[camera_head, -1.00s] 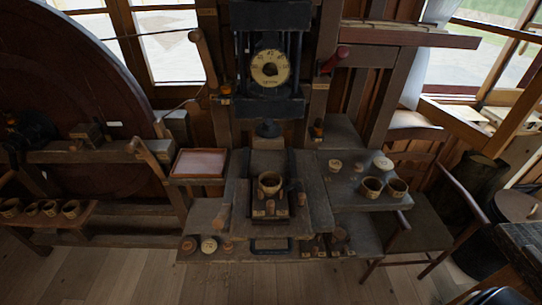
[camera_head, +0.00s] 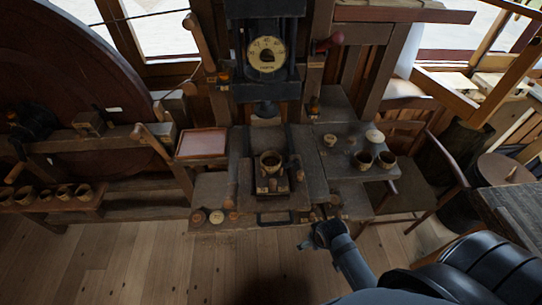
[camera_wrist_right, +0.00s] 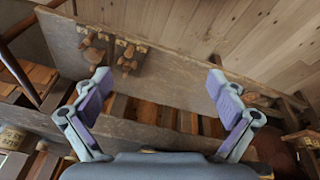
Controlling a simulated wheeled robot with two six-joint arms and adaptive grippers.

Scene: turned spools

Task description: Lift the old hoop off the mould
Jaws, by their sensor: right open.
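A round, pale-rimmed piece (camera_head: 271,160) stands in the middle of the press bed, on a dark square block (camera_head: 272,184). It looks like the hoop on its mould, but the picture is too small to tell hoop from mould. My right gripper (camera_head: 318,234) is in front of the bench, to the right of and nearer than that piece, and apart from it. In the right wrist view my right gripper (camera_wrist_right: 160,84) has its two fingers spread wide with nothing between them. My left gripper is not in view.
Two cups (camera_head: 376,160) and a pale round lidded thing (camera_head: 374,136) stand on the right side table. A pinkish tray (camera_head: 202,143) sits to the left. Wooden knobs (camera_head: 207,216) line the bench's front edge. A chair (camera_head: 430,180) stands at right. The floor in front is clear.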

